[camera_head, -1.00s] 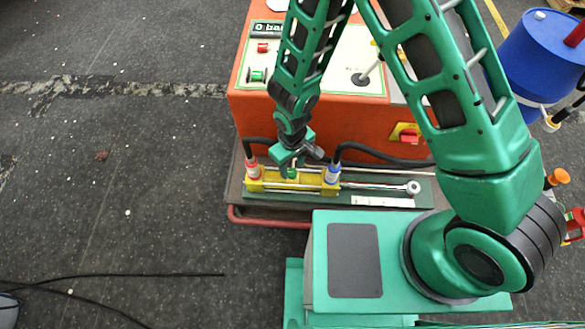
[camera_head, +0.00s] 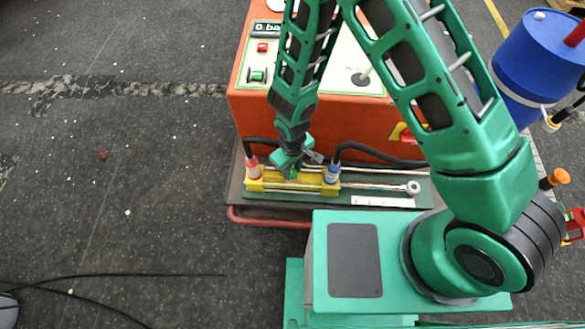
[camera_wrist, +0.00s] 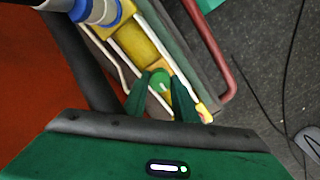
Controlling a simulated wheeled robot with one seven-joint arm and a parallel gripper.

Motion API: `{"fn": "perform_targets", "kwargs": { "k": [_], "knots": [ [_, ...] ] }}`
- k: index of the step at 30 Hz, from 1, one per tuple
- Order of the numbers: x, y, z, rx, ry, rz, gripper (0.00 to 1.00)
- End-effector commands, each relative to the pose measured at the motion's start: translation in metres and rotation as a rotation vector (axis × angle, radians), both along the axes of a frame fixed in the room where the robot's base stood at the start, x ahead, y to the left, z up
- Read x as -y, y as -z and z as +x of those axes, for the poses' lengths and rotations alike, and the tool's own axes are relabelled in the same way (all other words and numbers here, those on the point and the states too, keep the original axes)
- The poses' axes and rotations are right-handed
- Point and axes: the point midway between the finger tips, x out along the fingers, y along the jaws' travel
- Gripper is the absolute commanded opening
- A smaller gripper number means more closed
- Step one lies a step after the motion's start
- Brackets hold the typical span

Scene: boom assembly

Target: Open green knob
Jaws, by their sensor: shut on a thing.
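The green knob (camera_wrist: 160,82) sits on the yellow block (camera_wrist: 136,44) and shows between my gripper's fingers in the wrist view. My gripper (camera_wrist: 161,94) is shut on the knob, with one dark green finger on each side. In the head view my gripper (camera_head: 290,174) points down onto the middle of the yellow block (camera_head: 308,187) and hides the knob there. A red fitting (camera_head: 253,169) stands at the block's left end and a blue fitting (camera_head: 332,172) at its right end.
Black hoses (camera_head: 375,158) run from the fittings to the orange machine (camera_head: 330,125) behind. Another green knob (camera_head: 257,76) and a red button (camera_head: 262,47) sit on its panel. A red rail (camera_head: 265,222) edges the base in front. A blue drum (camera_head: 535,60) stands at right.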

Motion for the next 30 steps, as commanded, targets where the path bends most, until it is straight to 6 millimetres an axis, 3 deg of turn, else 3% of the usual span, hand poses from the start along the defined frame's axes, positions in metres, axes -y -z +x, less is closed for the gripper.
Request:
{"fn": "perform_targets", "kwargs": {
  "k": [8,30],
  "knots": [
    [0.0009,-0.0003,0.0010,0.001,-0.082,-0.001,0.04],
    [0.0015,-0.0005,0.0020,0.003,-0.601,-0.003,0.04]
  ]
}}
